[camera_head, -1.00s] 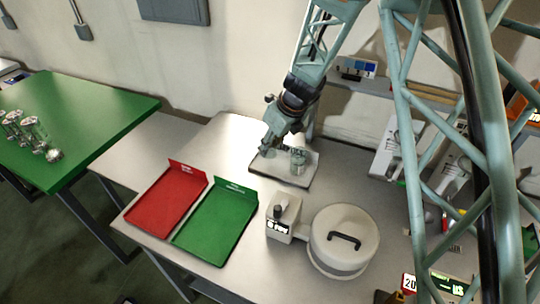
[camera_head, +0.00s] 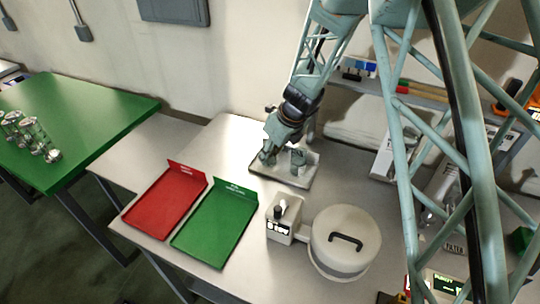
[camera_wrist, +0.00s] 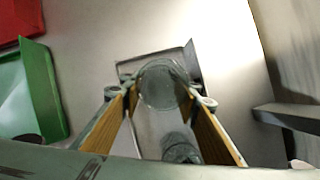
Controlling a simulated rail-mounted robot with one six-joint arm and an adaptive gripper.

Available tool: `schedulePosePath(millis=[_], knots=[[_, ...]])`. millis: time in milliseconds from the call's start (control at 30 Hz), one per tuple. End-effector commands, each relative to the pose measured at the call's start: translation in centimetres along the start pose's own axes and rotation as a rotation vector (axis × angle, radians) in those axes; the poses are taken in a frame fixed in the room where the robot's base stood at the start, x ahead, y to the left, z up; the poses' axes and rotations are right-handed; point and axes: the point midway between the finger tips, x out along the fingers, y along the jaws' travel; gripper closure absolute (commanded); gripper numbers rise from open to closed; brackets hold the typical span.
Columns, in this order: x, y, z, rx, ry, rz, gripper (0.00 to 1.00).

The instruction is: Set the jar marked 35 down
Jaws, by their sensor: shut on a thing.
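My gripper (camera_wrist: 160,98) is shut on a clear glass jar (camera_wrist: 162,78), whose round rim shows between the fingertips in the wrist view. A second, smaller greyish cylinder (camera_wrist: 180,147) shows between the fingers, lower in that view; I cannot tell what it is. In the head view my gripper (camera_head: 282,154) is low over a pale, dark-edged tray (camera_head: 290,180) on the bench. A glass jar (camera_head: 298,158) shows there beside the fingers. No number is readable on the jar, and its contact with the tray is unclear.
A red tray (camera_head: 165,205) and a green tray (camera_head: 215,228) lie to the left. A small device with a display (camera_head: 281,226) and a round lidded pot (camera_head: 345,240) stand in front. Several glass jars (camera_head: 32,138) stand on the green table (camera_head: 90,110). Shelving crowds the right.

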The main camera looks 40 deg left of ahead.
Motion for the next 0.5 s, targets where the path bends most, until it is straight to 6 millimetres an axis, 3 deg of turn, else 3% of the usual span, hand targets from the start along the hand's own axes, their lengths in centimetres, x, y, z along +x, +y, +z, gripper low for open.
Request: schedulePosePath(millis=[267,300,433,500], knots=[[0.28,0.00,-0.11,0.000,0.000,0.000,0.84],[0.28,0.00,-0.12,0.000,0.000,0.000,0.69],[0.24,0.00,-0.10,0.000,0.000,0.000,0.58],[0.24,0.00,-0.10,0.000,0.000,0.000,0.57]])
